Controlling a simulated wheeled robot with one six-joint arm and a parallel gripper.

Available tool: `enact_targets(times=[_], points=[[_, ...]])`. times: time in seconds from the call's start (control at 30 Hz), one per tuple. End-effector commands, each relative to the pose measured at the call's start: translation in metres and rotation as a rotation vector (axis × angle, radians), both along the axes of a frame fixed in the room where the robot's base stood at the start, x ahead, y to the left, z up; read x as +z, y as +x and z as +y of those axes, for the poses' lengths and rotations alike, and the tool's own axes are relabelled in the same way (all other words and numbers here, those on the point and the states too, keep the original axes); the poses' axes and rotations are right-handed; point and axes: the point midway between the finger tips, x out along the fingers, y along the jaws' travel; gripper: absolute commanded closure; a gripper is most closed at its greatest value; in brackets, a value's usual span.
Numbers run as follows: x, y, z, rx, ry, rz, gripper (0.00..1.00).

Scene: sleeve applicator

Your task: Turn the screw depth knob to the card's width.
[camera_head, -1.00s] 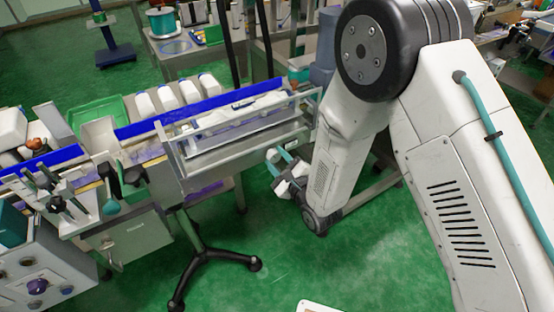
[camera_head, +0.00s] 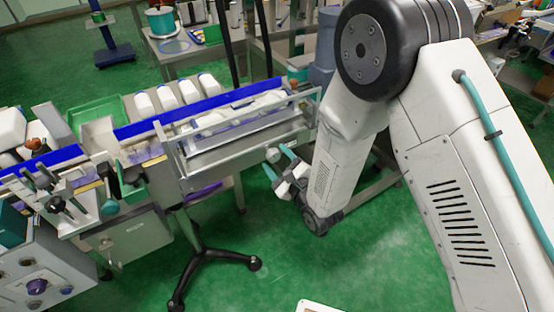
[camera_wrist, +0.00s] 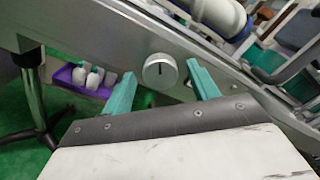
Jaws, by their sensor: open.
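The screw depth knob looks to be the round silver knob (camera_wrist: 160,70) with a dark line on its face, nearly upright in the wrist view. It sits on the grey metal side of the conveyor and also shows small in the head view (camera_head: 273,155). My gripper (camera_head: 278,161) is open, with its two teal fingers apart. In the wrist view one finger is left of the knob and the other right, with clear gaps on both sides. I cannot tell how deep the fingertips reach. I cannot make out a card or a scale.
The conveyor (camera_head: 215,165) has a blue guide rail (camera_head: 200,108) and metal side rails, with white bottles on it. A purple tray of small bottles (camera_wrist: 84,80) is below, left of the knob in the wrist view. A black-footed stand (camera_head: 210,258) rests on the green floor.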

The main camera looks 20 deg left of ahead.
Motion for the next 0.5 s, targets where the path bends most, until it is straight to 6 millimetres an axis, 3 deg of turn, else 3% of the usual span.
enact_targets(times=[0.3,0.5], points=[[0.000,-0.033,-0.040,-0.001,-0.002,0.002,0.41],[-0.001,-0.046,-0.055,-0.003,-0.002,0.002,0.41]])
